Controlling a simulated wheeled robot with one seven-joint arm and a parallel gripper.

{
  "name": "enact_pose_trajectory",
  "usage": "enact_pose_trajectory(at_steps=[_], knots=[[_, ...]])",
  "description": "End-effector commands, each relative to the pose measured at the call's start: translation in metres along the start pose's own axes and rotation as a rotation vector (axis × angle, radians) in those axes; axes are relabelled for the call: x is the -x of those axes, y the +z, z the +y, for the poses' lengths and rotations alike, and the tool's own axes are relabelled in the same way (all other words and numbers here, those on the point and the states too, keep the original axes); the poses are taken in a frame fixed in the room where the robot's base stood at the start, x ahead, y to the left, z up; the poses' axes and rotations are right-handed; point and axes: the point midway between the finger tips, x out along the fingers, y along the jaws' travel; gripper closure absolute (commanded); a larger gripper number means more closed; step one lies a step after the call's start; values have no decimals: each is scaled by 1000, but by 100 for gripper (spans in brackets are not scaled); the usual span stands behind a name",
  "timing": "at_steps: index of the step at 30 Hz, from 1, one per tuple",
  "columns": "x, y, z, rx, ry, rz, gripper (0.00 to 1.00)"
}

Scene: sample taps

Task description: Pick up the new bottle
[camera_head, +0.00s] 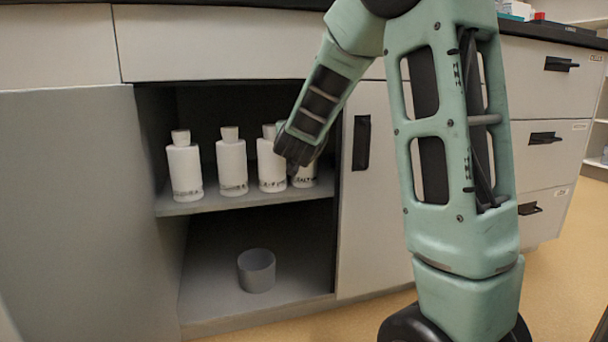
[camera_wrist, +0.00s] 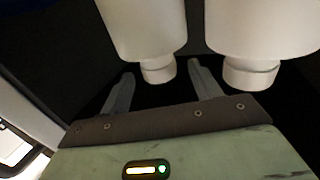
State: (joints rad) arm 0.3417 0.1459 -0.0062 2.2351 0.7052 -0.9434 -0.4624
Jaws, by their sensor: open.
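Several white bottles with white caps stand upright in a row on the cabinet shelf: a left one (camera_head: 185,168), a second (camera_head: 231,165), a third (camera_head: 271,168) and a rightmost one (camera_head: 305,180). Dark lettering runs near their bases; I cannot tell which is the new bottle. My gripper (camera_head: 297,152) is at the rightmost bottle and hides its upper part. In the wrist view, my open gripper (camera_wrist: 161,72) has a bottle's cap (camera_wrist: 158,72) showing between its fingertips. That bottle's body (camera_wrist: 143,28) fills the top; another bottle (camera_wrist: 262,30) is beside it. Contact cannot be told.
The shelf (camera_head: 245,201) is inside an open cabinet bay. A grey cup-like container (camera_head: 257,271) stands on the bay floor below. A closed door (camera_head: 368,220) with a black handle bounds the right side, close to my gripper. A dark countertop (camera_head: 250,3) runs above.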

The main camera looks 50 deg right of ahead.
Motion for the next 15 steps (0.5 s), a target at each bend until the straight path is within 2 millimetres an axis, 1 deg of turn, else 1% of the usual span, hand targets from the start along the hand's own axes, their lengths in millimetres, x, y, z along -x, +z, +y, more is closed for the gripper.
enact_pose_trajectory(at_steps=[1, 9, 12, 15], knots=[[-6, 6, 1, -2, 2, 2, 37], [-37, 5, 0, -1, 2, 1, 37], [-42, 3, 0, -1, 1, 1, 37], [-43, 2, 0, 0, 0, 0, 37]])
